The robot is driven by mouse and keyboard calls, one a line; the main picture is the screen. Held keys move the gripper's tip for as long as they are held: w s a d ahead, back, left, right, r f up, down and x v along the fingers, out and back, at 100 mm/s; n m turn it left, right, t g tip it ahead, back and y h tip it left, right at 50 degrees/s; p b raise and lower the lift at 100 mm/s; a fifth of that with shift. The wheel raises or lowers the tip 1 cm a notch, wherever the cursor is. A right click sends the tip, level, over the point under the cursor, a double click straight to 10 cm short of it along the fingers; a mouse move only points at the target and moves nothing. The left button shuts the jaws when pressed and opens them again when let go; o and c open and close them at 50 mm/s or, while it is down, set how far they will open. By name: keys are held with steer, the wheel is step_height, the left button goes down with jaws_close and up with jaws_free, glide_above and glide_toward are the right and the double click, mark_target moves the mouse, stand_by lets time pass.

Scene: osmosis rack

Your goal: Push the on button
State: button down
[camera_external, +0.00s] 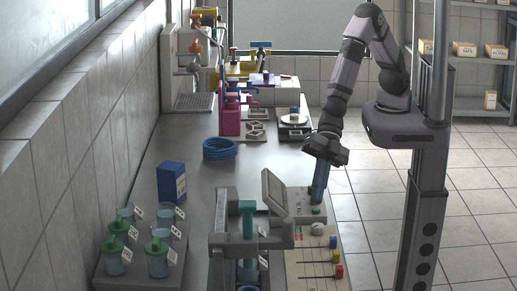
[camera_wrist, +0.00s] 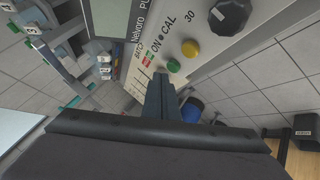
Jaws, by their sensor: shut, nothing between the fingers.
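The control panel (camera_external: 305,218) stands at the right edge of the bench. In the wrist view, the panel (camera_wrist: 205,70) carries the printed words ON and CAL. A green button (camera_wrist: 174,65) lies in line with the ON label, and a yellow button (camera_wrist: 190,48) lies in line with CAL. My gripper (camera_external: 317,199) is shut and empty, its blue fingers pointing down at the panel. In the wrist view the gripper tips (camera_wrist: 161,76) are just beside the green button; I cannot tell whether they touch it. The green button (camera_external: 316,210) also shows just below the tips in the external view.
A black knob (camera_wrist: 230,15) sits beyond the yellow button. A tilted screen (camera_external: 275,191) stands left of my fingers. A clamp frame (camera_external: 250,236) stands in front. Beakers (camera_external: 158,258), a blue box (camera_external: 171,183) and a coiled blue hose (camera_external: 219,149) are on the left.

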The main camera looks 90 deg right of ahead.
step_height(320, 180, up, 6)
steer(key=p, duration=0.6)
stand_by(0.5)
steer(key=w+d+r+m+t+h, duration=0.1)
steer(key=w+d+m+h, duration=0.2)
steer(key=d, duration=0.4)
steer(key=w+d+m+t+h, duration=0.1)
steer(key=w+d+m+t, duration=0.15)
steer(key=w+d, duration=0.4)
steer(key=d+r+m+g+h, duration=0.1)
steer(key=d+m+h, duration=0.5)
steer(key=d, duration=1.2)
steer(key=s+d+m+g+y, duration=0.1)
steer(key=s+d+m+g, duration=0.4)
steer(key=s+d+m, duration=0.7)
steer(key=s+d, duration=0.2)
steer(key=s, duration=0.3)
steer(key=shift+r, duration=0.4)
